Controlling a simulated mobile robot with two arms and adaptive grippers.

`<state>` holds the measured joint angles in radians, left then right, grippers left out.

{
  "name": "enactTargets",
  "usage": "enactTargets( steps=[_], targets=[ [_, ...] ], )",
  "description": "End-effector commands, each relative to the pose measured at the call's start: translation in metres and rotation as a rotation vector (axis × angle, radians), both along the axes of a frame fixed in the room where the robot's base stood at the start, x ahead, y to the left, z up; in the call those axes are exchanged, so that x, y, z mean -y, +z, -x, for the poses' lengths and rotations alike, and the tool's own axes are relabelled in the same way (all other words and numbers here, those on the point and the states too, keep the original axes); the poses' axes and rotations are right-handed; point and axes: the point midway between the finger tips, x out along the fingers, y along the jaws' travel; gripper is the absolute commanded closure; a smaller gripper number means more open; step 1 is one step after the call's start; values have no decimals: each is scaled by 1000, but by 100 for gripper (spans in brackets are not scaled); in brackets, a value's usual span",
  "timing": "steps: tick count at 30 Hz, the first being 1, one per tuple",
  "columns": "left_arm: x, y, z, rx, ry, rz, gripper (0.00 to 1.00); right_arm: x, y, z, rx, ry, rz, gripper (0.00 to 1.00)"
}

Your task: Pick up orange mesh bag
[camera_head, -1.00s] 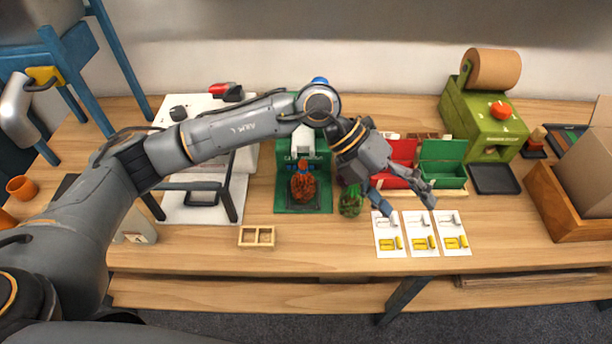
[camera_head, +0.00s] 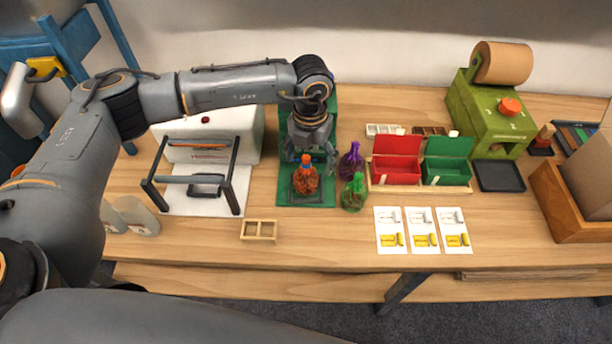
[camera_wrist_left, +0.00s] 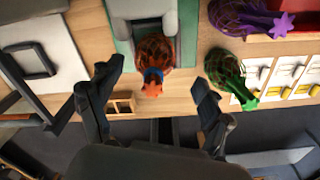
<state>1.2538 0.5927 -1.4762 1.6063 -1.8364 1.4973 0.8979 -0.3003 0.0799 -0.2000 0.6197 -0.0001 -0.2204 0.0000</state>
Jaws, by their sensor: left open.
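The orange mesh bag (camera_head: 305,178) stands upright on the green stand's (camera_head: 285,193) dark plate, filled with brown contents and gathered at an orange top. My left gripper (camera_head: 311,157) hangs over the bag's top with its fingers spread. In the left wrist view the bag (camera_wrist_left: 154,55) lies ahead between the two open fingers (camera_wrist_left: 152,90), with nothing held. A green mesh bag (camera_head: 354,194) and a purple mesh bag (camera_head: 351,162) stand just right of the stand. My right gripper does not show.
A red box (camera_head: 396,170) and a green box (camera_head: 446,172) sit right of the bags. White picture cards (camera_head: 423,216) lie in front of them. A small wooden divided tray (camera_head: 258,230) lies front left. A white machine with a black frame (camera_head: 238,180) stands left. The front table strip is mostly clear.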

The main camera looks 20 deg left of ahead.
Motion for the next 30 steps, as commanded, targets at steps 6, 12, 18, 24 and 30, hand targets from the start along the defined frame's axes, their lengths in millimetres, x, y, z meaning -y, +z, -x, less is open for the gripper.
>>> enactTargets(
  steps=[6,12,18,24,30],
  targets=[
    [-5,-18,2,-4,1,-1,21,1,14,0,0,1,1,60],
    [-10,-48,2,-2,5,-3,21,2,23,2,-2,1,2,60],
    [-9,-55,2,0,2,-1,21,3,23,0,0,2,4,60],
    [-8,-55,2,0,0,0,39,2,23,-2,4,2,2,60],
    [-8,-55,2,0,-1,1,80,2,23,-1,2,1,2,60]
  ],
)
